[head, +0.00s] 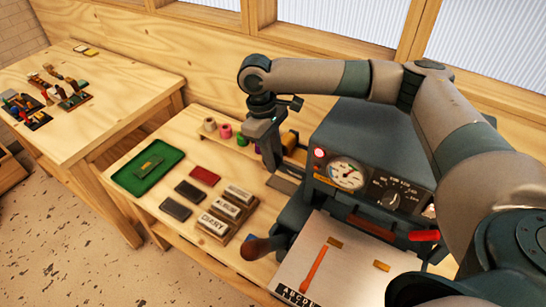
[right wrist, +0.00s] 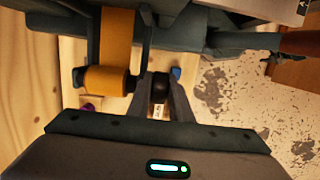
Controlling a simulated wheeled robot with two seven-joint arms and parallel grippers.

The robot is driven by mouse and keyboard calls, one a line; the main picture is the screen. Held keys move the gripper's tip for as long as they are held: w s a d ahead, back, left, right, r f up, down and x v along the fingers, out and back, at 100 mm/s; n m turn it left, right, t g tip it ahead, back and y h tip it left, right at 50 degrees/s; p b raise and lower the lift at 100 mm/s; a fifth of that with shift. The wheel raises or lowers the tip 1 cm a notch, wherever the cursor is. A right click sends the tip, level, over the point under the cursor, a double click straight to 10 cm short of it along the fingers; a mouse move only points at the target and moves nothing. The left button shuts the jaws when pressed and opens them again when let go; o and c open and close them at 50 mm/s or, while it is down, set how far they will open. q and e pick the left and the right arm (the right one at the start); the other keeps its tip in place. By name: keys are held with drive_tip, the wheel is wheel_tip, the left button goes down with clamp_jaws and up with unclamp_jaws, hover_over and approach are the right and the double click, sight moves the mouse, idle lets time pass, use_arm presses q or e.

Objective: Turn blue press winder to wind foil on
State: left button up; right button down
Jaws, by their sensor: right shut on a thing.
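The press (head: 345,140) is a dark blue-grey machine with a dial gauge, on the right of the bench in the head view. My right gripper (head: 271,160) reaches down at its left side. In the right wrist view my right gripper (right wrist: 161,82) is shut on a dark round knob of the winder (right wrist: 160,88), mostly hidden between the fingers. A small blue part (right wrist: 176,72) shows just beside the fingertips. A gold foil roll (right wrist: 105,80) sits left of the fingers, its strip running up into the press. The roll (head: 289,142) shows partly behind the gripper in the head view. My left gripper is not in view.
Several small foil rolls (head: 225,130) stand behind on the bench. A green tray (head: 147,168), dark and red blocks, and a type holder (head: 228,210) lie left. A second table (head: 120,85) stands far left.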

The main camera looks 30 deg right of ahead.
drive_tip(key=shift+s+d+f+t+y, duration=0.1)
drive_tip(key=shift+t+y, duration=0.2)
drive_tip(key=shift+t, duration=0.3)
drive_tip(key=shift+s+d+f+t+y, duration=0.1)
drive_tip(key=shift+t+y, duration=0.2)
drive_tip(key=shift+t, duration=0.3)
drive_tip(key=shift+a+r+t, duration=0.1)
drive_tip(key=shift+t, duration=0.2)
drive_tip(key=shift+w, duration=0.1)
drive_tip(key=c, duration=1.6)
unclamp_jaws()
drive_tip(key=shift+r+b, duration=0.4)
drive_tip(key=shift+r, duration=0.4)
drive_tip(key=shift+s+d+r+b, duration=0.2)
drive_tip(key=shift+r+b, duration=0.6)
drive_tip(key=shift+r, duration=1.85)
drive_tip(key=shift+s+d+r+b, duration=0.1)
drive_tip(key=shift+s+r+b, duration=0.45)
drive_tip(key=shift+r, duration=2.05)
drive_tip(key=shift+s+d+r+b, duration=0.15)
drive_tip(key=shift+r+b, duration=0.85)
drive_tip(key=shift+r, duration=1.65)
